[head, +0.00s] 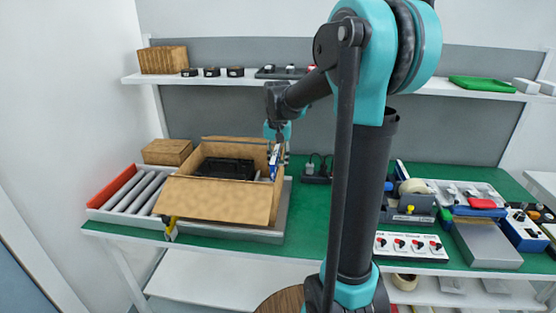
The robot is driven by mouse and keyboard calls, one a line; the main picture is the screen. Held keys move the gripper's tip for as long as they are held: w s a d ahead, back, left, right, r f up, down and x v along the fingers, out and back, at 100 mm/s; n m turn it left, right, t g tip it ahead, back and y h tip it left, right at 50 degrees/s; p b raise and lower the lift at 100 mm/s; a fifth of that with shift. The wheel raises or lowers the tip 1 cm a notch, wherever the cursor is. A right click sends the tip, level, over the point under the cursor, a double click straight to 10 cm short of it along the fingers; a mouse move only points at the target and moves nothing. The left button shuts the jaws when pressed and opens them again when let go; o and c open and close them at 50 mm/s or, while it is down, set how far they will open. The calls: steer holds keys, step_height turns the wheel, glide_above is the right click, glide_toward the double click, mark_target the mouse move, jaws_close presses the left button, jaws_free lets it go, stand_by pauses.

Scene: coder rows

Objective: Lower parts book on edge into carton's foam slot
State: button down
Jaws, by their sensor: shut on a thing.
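The open cardboard carton (218,200) stands on a grey platform on the green bench, its front flap folded down towards me. A black insert or item (227,167) lies inside it. A thin blue-and-white thing, which looks like the parts book (274,162), stands on edge at the carton's right side. My gripper (279,143) is small in this view, just above the book and shut on it. The foam slot is hidden, so I cannot tell how far the book's lower edge is inside it.
A roller conveyor (136,193) with a red side and a closed brown box (167,151) are left of the carton. A tape dispenser (408,207), a panel of red knobs (410,246) and a scale-like device crowd the right. A shelf (225,80) runs behind.

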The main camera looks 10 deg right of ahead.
steer(key=shift+a, duration=0.15)
steer(key=c, duration=1.1)
jaws_free()
step_height(320, 180, up, 12)
steer(key=shift+r, duration=1.1)
steer(key=shift+r, duration=0.15)
